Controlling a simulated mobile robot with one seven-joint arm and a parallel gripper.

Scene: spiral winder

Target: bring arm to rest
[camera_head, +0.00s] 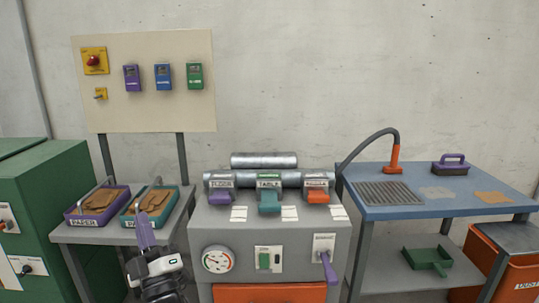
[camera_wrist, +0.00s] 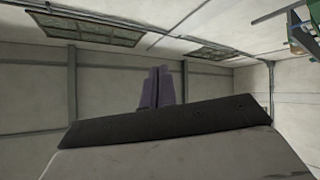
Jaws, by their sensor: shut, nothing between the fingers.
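My gripper (camera_head: 145,231) shows at the lower left of the head view, raised upright with its purple fingers together. It holds nothing. In the head view it is in front of the small grey table's right part, left of the winder machine. In the wrist view, the purple fingers (camera_wrist: 162,87) stand side by side against the far wall, behind a dark edge of my gripper body. The grey winder machine (camera_head: 270,230) stands in the middle, with two metal rollers on top, a dial and a purple lever (camera_head: 328,268).
A purple tray (camera_head: 92,212) and a teal tray (camera_head: 130,221) with brown pieces stand on the grey table. A green cabinet (camera_head: 60,195) is at far left. A blue-topped bench (camera_head: 430,203) with a hose is at right. An orange bin (camera_head: 482,262) stands at far right.

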